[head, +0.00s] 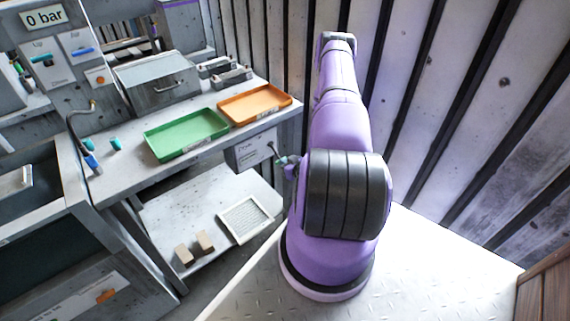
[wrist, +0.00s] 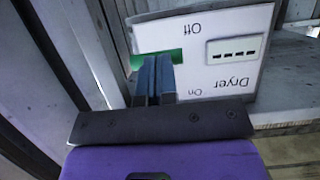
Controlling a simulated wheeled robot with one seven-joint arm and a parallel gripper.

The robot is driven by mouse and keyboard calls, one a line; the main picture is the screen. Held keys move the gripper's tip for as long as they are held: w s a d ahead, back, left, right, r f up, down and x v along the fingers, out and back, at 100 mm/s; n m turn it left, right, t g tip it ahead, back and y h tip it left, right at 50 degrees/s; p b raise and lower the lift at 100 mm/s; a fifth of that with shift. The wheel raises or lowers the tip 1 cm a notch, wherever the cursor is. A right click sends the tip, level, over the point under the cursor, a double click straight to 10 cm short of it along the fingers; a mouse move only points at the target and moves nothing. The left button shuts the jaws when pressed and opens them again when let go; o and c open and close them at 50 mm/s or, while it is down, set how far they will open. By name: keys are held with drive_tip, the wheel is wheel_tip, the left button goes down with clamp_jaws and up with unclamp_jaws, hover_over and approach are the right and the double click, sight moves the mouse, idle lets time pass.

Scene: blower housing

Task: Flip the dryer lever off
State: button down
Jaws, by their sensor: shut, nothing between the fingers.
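The dryer panel (wrist: 228,78) is a white plate marked "Dryer", upside down in the wrist view, with "Off" at the top and "On" at the bottom. Its green lever (wrist: 177,56) lies between the two marks and is partly hidden behind my fingers. My gripper (wrist: 153,62) is shut and empty, its fingertips at the lever; I cannot tell whether they touch it. In the head view the dryer panel (head: 257,149) is on a grey box under the bench's right end, with my gripper (head: 284,161) just right of it.
A green tray (head: 186,149) and an orange tray (head: 254,118) lie on the bench above the panel. A lower shelf holds a white filter frame (head: 244,220) and small tan blocks (head: 194,247). A ribbed wall (head: 435,110) stands close behind my arm.

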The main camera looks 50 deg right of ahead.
drive_tip(key=v, duration=1)
drive_tip(key=shift+s, duration=0.4)
drive_tip(key=shift+w+r, duration=0.1)
drive_tip(key=shift+r, duration=0.1)
